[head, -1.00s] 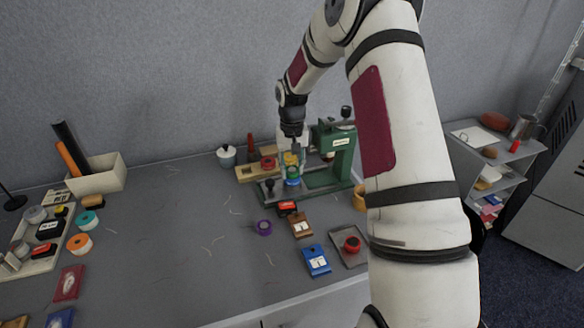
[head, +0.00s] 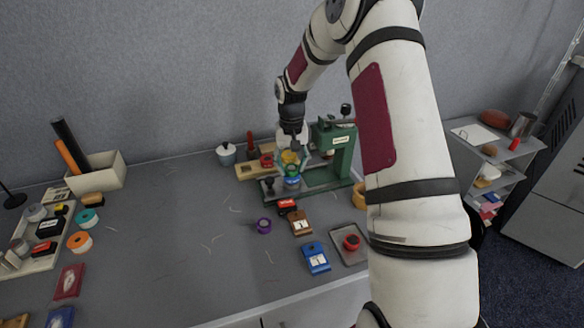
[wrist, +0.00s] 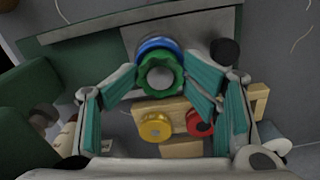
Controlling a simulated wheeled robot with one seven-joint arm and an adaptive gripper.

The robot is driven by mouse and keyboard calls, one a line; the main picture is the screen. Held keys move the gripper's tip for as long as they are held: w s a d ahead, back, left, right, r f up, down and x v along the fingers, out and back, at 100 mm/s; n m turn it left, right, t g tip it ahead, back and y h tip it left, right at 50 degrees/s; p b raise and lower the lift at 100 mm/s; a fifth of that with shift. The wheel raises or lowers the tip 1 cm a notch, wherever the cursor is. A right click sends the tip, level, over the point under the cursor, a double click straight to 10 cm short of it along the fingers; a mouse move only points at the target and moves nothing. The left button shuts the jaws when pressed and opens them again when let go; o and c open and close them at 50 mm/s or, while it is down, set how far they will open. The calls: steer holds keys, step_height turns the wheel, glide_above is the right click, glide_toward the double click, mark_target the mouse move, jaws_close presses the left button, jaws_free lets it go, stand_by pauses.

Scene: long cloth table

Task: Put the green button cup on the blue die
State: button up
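The green button cup (wrist: 160,74) has a scalloped rim and a pale centre in the wrist view. It sits on the blue die (wrist: 157,45), whose edge shows past the cup's rim. In the head view the cup (head: 292,170) is small, directly above the blue die (head: 292,181) on the base of the green press. My gripper (wrist: 163,75) is open, its teal-padded fingers either side of the cup and spread apart. Whether a fingertip still touches the cup is hard to tell. In the head view my gripper (head: 292,160) is just above the cup.
The green press (head: 335,150) stands close beside my gripper. A yellow cup (wrist: 155,127) and a red cup (wrist: 199,123) sit on a wooden rack (wrist: 170,112) next to it. A purple ring (head: 264,226) and small stamps lie in front. The table's middle left is mostly clear.

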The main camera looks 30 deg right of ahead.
mark_target(292, 169)
steer(key=s+a+r+n, duration=0.1)
steer(key=s+a+r, duration=0.1)
steer(key=r, duration=0.7)
steer(key=s+a+r, duration=0.2)
steer(key=s+r, duration=0.1)
steer(key=r, duration=0.7)
steer(key=s+a+r+n+t+h, duration=0.1)
steer(key=s+a+r, duration=0.2)
steer(key=s, duration=0.2)
steer(key=s+a+r+t, duration=0.1)
steer(key=s+a+r, duration=0.3)
steer(key=s, duration=0.2)
steer(key=s+a+f+n, duration=0.1)
steer(key=s+a, duration=0.1)
steer(key=s, duration=0.7)
steer(key=s+a+f+n+t+y, duration=0.1)
steer(key=s+a, duration=0.2)
steer(key=s, duration=0.7)
steer(key=shift+a+f+n+t+b, duration=0.15)
steer(key=shift+f+n+t+b, duration=0.1)
steer(key=shift+n+t+b, duration=0.1)
step_height(292, 169, up, 2)
steer(key=shift+r+t+p, duration=0.2)
steer(key=shift+t+p, duration=0.05)
steer(key=shift+p, duration=0.65)
